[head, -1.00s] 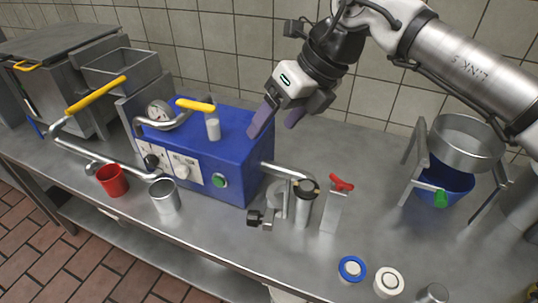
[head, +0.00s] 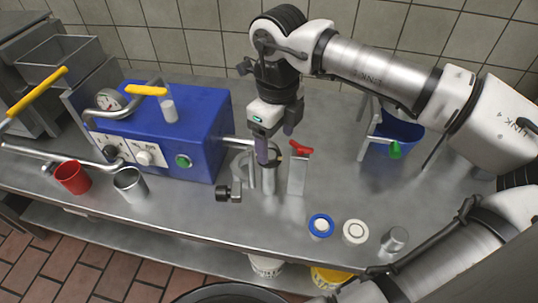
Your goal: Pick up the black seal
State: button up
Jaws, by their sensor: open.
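My gripper (head: 268,157) points down over the steel pipework just right of the blue machine. Its purple-grey fingers are open and hang at the top of an upright steel cylinder (head: 268,184). A dark ring with a brownish edge shows on the top of that cylinder in the earlier view. It may be the black seal, but now the fingers mostly cover it. I cannot tell whether the fingers touch it or the cylinder.
The blue machine (head: 200,132) stands left of my gripper, and a red-handled bracket (head: 298,172) stands close on the right. A black knob (head: 223,195) sticks out in front. A blue-rimmed disc (head: 313,218) and a white disc (head: 347,236) lie at the front right.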

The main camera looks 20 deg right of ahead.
aim_at(270, 153)
jog(key=shift+s+a+f, duration=0.15)
jog(key=shift+a+f, duration=0.05)
jog(key=shift+f, duration=0.9)
jog(key=shift+s+a+f, duration=0.15)
jog(key=shift+a+f, duration=0.05)
jog(key=shift+f, duration=0.9)
jog(key=shift+w+d+f, duration=0.1)
jog(key=shift+w+f, duration=0.8)
jog(key=shift+w, duration=0.15)
jog(key=shift+c, duration=0.4)
jog(key=shift+w+r, duration=0.1)
jog(key=shift+w, duration=0.05)
jog(key=shift+c, duration=1.2)
jog(key=shift+s+r+p, duration=0.35)
jog(key=shift+s+r, duration=0.05)
jog(key=shift+r, duration=0.05)
jog(key=shift+c, duration=1.2)
jog(key=shift+s+r, duration=0.1)
jog(key=shift+s, duration=0.05)
jog(key=shift+c, duration=1.1)
jog(key=shift+d, duration=0.15)
jog(key=shift+c, duration=1.2)
